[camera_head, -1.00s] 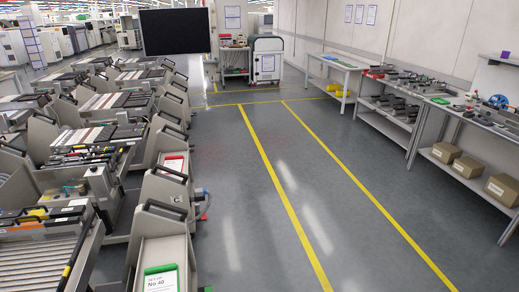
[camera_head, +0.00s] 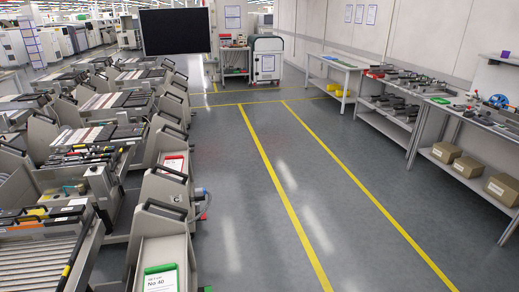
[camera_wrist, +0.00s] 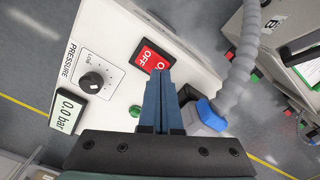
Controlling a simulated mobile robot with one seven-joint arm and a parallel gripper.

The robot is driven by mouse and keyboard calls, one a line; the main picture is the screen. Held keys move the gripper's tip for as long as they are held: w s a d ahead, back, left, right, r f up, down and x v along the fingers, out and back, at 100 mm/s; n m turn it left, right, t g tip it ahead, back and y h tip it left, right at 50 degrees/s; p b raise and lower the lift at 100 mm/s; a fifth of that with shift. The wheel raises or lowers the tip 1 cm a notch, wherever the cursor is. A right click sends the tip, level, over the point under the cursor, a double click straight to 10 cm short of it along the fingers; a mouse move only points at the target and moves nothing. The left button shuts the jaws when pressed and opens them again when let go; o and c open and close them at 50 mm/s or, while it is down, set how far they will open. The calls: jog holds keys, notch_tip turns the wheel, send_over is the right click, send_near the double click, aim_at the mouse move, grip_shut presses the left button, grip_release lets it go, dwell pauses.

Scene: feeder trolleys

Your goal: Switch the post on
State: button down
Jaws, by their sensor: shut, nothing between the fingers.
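The post's pale panel (camera_wrist: 105,20) fills the middle of the wrist view. On it is a red rocker switch (camera_wrist: 147,57) with white OFF and ON lettering; the ON end is partly covered by my fingers. A black knob (camera_wrist: 92,82) marked PRESSURE and a display (camera_wrist: 68,106) reading 0.0 bar sit to its left. A small green round part (camera_wrist: 135,111) lies below the switch. My gripper (camera_wrist: 160,73) is shut and empty, with its blue fingertips at the switch's lower right edge. I cannot tell whether they touch it. My gripper does not show in the head view.
A grey corrugated hose (camera_wrist: 243,50) with a blue connector (camera_wrist: 208,114) runs right of the fingers, close to them. In the head view, feeder trolleys (camera_head: 165,220) line the left, a workbench (camera_head: 470,118) stands on the right, and the marked aisle (camera_head: 300,190) between is clear.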

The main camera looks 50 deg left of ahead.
jog(key=shift+f+b, duration=0.6)
jog(key=shift+f, duration=0.25)
dwell(0.3)
notch_tip(320, 180, up, 7)
jog(key=p, duration=0.7)
jog(key=shift+r+p, duration=0.1)
jog(key=shift+p, duration=0.2)
dwell(0.4)
